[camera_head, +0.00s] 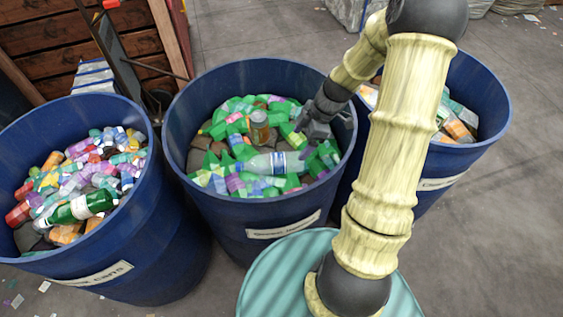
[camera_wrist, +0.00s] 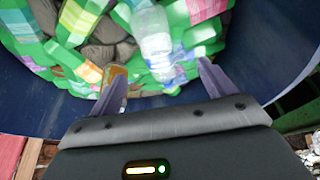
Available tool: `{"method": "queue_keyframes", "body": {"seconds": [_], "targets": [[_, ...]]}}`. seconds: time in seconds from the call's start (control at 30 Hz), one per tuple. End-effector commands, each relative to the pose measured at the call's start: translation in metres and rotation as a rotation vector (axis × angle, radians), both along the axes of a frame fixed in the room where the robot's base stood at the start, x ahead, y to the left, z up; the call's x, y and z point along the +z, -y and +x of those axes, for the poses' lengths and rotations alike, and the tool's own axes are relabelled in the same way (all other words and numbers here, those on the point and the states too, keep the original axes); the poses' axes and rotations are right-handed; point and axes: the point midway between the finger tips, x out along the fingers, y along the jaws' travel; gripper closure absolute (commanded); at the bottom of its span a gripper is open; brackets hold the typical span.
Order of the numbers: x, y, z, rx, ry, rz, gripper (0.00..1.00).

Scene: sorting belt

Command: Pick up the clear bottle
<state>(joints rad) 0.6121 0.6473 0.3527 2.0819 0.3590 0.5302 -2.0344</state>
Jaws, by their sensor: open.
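The clear bottle (camera_head: 275,163) lies on its side on the heap inside the middle blue bin (camera_head: 262,73). It has a blue-and-white label and a white cap end toward the right, by my gripper. In the wrist view the bottle (camera_wrist: 154,35) runs away from the camera, slightly blurred, between the lines of the two fingers. My gripper (camera_head: 308,148) is open and empty inside the bin, close to the bottle's right end. In the wrist view its purple fingers (camera_wrist: 163,82) are spread either side of the bottle's near end; whether they touch it I cannot tell.
A brown jar (camera_head: 259,126) stands among green cartons behind the bottle. The bin's wall surrounds my gripper closely on the right. A left bin (camera_head: 125,245) holds cans and a green bottle (camera_head: 82,206); a right bin (camera_head: 488,100) holds mixed items.

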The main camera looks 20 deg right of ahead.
Motion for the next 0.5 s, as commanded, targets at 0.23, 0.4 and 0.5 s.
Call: {"method": "queue_keyframes", "body": {"seconds": [0.23,0.4,0.5], "targets": [[-0.040,-0.018,0.002,0.002,-0.004,0.003,0.18],[-0.062,-0.026,0.004,0.000,-0.003,0.002,0.18],[-0.067,-0.028,0.005,0.001,-0.001,-0.001,0.18]]}}
